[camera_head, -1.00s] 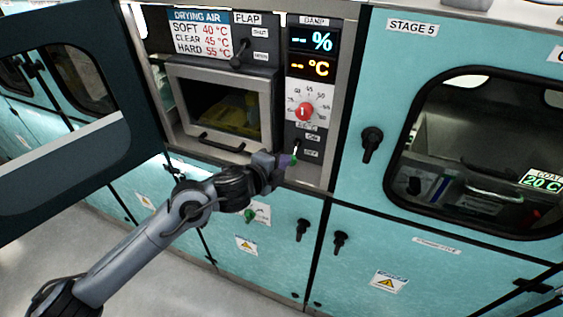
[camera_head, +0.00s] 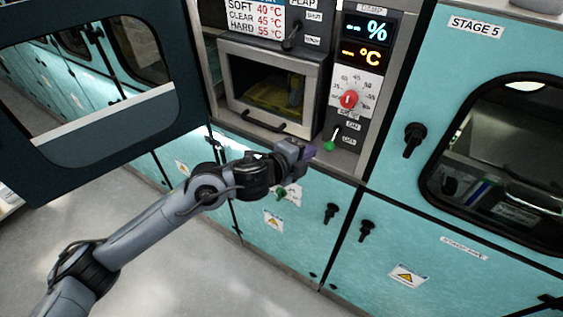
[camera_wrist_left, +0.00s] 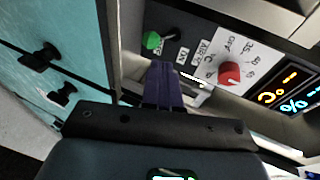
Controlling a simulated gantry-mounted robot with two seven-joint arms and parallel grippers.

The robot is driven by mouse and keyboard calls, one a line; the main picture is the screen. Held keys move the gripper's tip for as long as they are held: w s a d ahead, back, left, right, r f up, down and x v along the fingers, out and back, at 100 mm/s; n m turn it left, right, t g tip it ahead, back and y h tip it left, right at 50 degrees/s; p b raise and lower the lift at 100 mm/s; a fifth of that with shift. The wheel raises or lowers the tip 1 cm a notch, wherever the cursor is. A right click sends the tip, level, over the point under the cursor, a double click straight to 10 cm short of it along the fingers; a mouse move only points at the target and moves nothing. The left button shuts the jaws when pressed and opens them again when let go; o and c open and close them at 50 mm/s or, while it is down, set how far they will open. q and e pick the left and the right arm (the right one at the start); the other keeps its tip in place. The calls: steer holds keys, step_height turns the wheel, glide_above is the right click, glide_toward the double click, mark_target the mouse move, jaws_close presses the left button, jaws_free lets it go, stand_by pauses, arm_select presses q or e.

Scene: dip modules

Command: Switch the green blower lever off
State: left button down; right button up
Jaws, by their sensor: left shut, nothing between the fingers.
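The green blower lever (camera_head: 329,146) is on the dark control panel beneath the red dial. Its green knob hangs low, beside the lower of two small labels, which seems to read OFF. In the left wrist view the green knob (camera_wrist_left: 152,40) shows just beyond the fingers. My left gripper (camera_head: 308,150) is shut and empty, with purple fingertips left of the knob and apart from it. In the left wrist view the shut fingers (camera_wrist_left: 163,85) point toward the panel. My right gripper is not in view.
A dark open door (camera_head: 155,115) with a window stands at the left. A drying chamber (camera_head: 268,95) with a handled front is left of the panel. The red dial (camera_head: 348,99) is above the lever.

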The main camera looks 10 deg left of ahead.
arm_select(q)
steer(key=f+v, duration=0.1)
steer(key=v, duration=0.7)
steer(key=shift+s, duration=0.25)
steer(key=shift+a, duration=0.1)
